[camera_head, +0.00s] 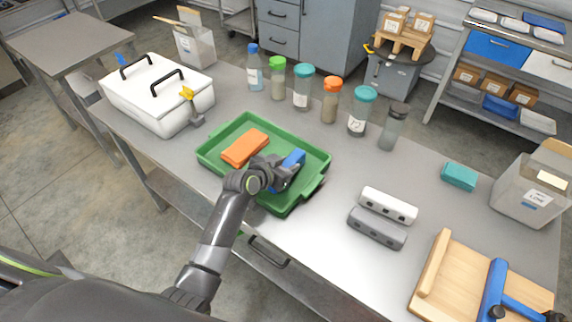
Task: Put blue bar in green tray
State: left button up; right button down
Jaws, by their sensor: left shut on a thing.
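The green tray (219,155) lies on the steel table in the middle of the view. An orange bar (245,147) lies inside its left part. The blue bar (293,160) is at the right part of the tray, gripped by my left gripper (283,171). The gripper is shut on the bar and hides part of it. The bar is over the tray's inside; I cannot tell whether it touches the tray floor. My right gripper is not in view.
Several capped bottles (302,87) stand behind the tray. A white lidded box (160,95) is at the left. White (389,205) and grey (377,228) bars, a teal block (459,176), a clear bin (528,195) and a wooden board (470,283) are to the right.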

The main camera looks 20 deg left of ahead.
pick_arm(q)
jog(key=shift+f, duration=0.2)
jog(key=o, duration=1)
jog(key=shift+o, duration=0.2)
jog(key=shift+r, duration=0.2)
jog(key=v, duration=1.2)
